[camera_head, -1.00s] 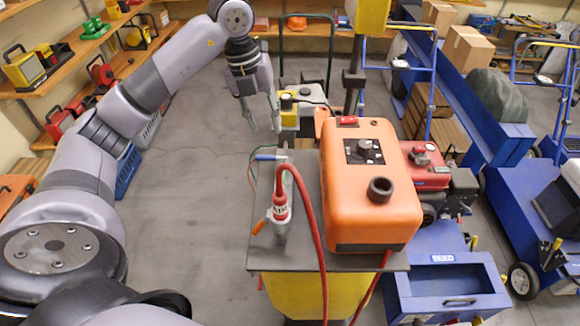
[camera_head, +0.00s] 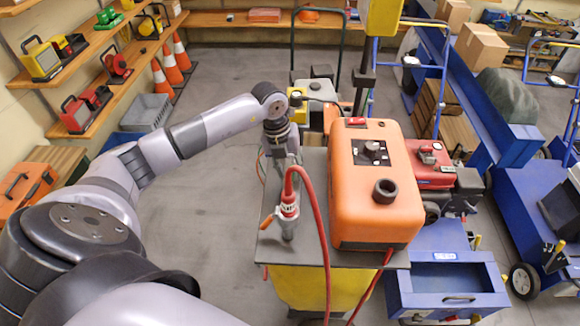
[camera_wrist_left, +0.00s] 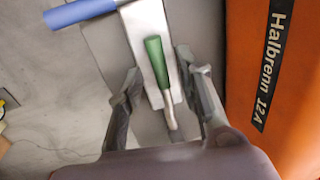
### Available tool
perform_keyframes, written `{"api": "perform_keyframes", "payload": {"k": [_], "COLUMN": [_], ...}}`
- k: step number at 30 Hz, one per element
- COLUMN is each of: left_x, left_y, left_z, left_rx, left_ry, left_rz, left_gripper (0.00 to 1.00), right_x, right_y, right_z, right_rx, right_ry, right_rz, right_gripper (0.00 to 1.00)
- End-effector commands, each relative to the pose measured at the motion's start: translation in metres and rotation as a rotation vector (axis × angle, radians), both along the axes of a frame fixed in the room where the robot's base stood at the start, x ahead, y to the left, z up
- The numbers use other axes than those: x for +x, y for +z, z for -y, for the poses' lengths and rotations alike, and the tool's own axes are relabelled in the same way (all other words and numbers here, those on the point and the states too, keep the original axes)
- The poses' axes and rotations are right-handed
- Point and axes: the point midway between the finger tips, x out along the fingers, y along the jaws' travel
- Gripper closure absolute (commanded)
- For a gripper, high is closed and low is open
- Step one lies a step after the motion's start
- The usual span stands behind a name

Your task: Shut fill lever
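In the left wrist view a lever with a green handle (camera_wrist_left: 156,62) lies between the fingers of my left gripper (camera_wrist_left: 157,66), which is open. A visible gap separates the handle from each finger. A blue handle (camera_wrist_left: 78,12) is at the top left of that view. In the head view my left gripper (camera_head: 281,160) is low behind the red hose, and hides the green and blue handles. An orange-handled lever (camera_head: 267,222) is on the hose fitting (camera_head: 288,212) nearer me. I cannot tell which lever is the fill lever. My right gripper is not in view.
The orange machine (camera_head: 365,200) stands close to the right of my left gripper, on a grey top (camera_head: 310,258) over a yellow base. A red hose (camera_head: 321,220) arches in front of the gripper.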

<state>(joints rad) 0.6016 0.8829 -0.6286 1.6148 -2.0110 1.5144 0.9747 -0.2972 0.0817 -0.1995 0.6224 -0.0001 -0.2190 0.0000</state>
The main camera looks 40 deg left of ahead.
Motion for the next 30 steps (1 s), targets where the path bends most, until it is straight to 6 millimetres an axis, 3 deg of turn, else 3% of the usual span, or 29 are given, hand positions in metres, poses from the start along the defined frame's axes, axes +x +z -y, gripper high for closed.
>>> {"api": "perform_keyframes", "payload": {"k": [9, 24, 30], "left_x": [0.0001, 0.0001, 0.0001], "left_y": [-0.0039, -0.0033, -0.0032], "left_z": [0.0009, 0.0008, 0.0007], "left_rx": [0.000, -0.001, -0.001], "left_ry": [-0.001, 0.000, 0.000], "left_rz": [-0.001, -0.001, -0.001], "left_gripper": [0.67, 1.00, 1.00], "right_x": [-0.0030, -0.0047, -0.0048], "right_y": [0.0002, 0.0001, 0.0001], "right_z": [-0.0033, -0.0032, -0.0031], "right_rx": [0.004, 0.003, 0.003], "right_ry": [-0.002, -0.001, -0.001], "right_rz": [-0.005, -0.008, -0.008], "right_gripper": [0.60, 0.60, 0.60]}}
